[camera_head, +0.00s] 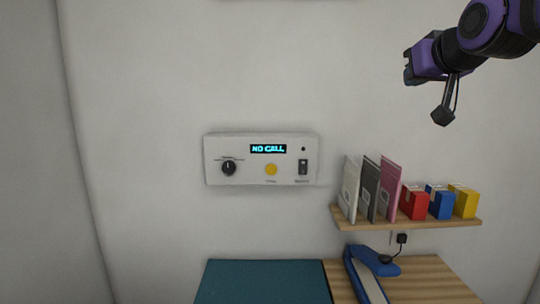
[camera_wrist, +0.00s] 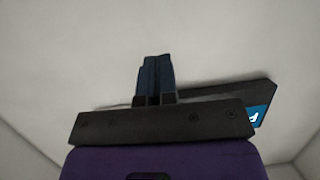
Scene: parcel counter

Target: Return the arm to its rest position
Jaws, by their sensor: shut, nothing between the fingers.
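My purple and black arm comes in at the top right of the head view, raised above the shelf and clear of it.
A white wall panel (camera_head: 215,160) reads "NO CALL", with a dial, yellow button and switch. A wooden shelf (camera_head: 420,226) holds envelopes and small red, blue and yellow boxes. Below are a teal mat (camera_head: 262,283) and a blue device (camera_head: 366,272) on a wooden counter (camera_head: 430,278).

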